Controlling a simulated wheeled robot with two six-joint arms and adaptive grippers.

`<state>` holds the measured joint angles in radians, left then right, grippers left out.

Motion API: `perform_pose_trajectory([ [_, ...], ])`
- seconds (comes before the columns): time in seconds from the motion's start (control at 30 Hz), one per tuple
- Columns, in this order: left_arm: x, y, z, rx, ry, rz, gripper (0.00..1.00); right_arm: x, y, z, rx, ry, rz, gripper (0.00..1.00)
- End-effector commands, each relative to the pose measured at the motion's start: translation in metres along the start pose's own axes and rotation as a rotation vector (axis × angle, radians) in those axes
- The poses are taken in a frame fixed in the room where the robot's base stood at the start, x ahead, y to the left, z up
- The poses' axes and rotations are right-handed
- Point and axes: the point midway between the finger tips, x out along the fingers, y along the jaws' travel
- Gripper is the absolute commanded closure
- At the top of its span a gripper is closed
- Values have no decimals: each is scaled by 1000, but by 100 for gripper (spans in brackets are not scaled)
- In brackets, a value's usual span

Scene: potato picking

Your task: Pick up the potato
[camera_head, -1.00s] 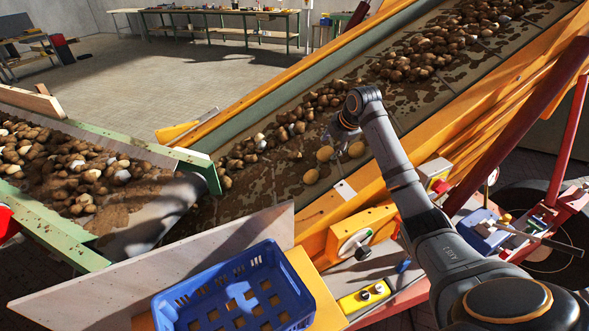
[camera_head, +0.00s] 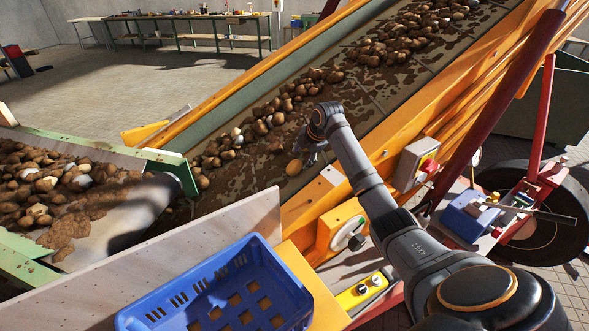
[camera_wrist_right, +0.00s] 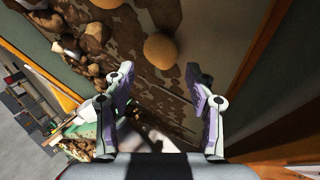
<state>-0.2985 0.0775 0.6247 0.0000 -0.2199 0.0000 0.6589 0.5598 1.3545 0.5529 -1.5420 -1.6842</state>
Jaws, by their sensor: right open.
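A round tan potato (camera_head: 293,167) lies on the muddy conveyor belt, apart from the main row of potatoes. My right gripper (camera_head: 309,152) is just beside it, on its upper right in the head view, and is partly hidden by its own wrist. In the right wrist view the same kind of round potato (camera_wrist_right: 160,50) lies ahead of the open fingers of my right gripper (camera_wrist_right: 160,78), roughly centred between the tips. The fingers hold nothing. I cannot tell how high they are above the belt. My left gripper is out of view.
A blue crate (camera_head: 133,318) stands in front, below a pale board (camera_head: 165,275). The sloping belt carries many potatoes (camera_head: 300,88) between orange side rails (camera_head: 400,148). Another potato pile (camera_head: 40,190) lies at left. A control box with a red button (camera_head: 418,167) is right of my arm.

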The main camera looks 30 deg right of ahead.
Motion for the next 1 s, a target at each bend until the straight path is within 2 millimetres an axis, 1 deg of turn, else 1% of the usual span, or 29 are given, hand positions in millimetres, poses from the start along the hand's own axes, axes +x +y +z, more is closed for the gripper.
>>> perform_pose_trajectory([
  [0.1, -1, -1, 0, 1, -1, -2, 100, 12, 0, -1, 0, 0, 0, 44],
  [0.27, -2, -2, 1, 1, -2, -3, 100, 16, 0, -1, -1, 0, 1, 44],
  [0.37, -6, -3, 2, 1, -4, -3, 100, 30, 0, -5, 1, 3, -2, 44],
  [0.5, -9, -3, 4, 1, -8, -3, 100, 54, -1, -7, 1, 1, -1, 44],
  [0.6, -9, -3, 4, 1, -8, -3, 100, 64, -1, -7, 0, 1, 0, 44],
  [0.83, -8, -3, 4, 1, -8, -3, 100, 67, -1, -7, -1, -1, 1, 44],
  [0.87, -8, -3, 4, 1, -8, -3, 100, 66, -1, -7, -1, -1, 1, 47],
  [1.0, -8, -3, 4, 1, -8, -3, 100, 66, -1, -7, -1, -1, 1, 66],
])
